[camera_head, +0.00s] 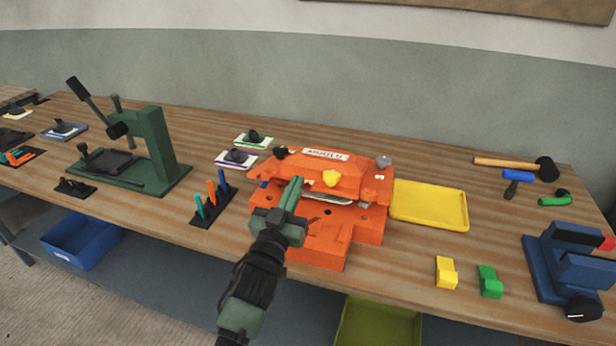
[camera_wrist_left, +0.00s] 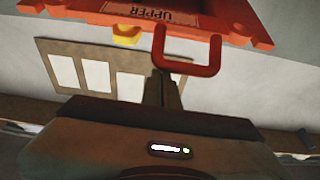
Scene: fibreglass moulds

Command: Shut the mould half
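The orange mould stands at the middle of the bench, its upper half (camera_head: 318,174) above its lower half (camera_head: 322,240). A grey gap shows between the halves at the front and right. In the left wrist view the upper half (camera_wrist_left: 190,14) carries an "UPPER" label and a red U-shaped handle (camera_wrist_left: 190,71). My left gripper (camera_head: 296,186) is in front of the mould's left part. In the wrist view its fingers (camera_wrist_left: 161,82) are close together and meet the handle's left corner; whether they pinch it I cannot tell. My right gripper is out of view.
A yellow tray (camera_head: 430,205) lies right of the mould. Yellow (camera_head: 446,273) and green (camera_head: 489,282) blocks are in front of it. A rack of coloured tools (camera_head: 212,206) and a green press (camera_head: 152,150) stand left. A blue vise (camera_head: 568,262) is far right.

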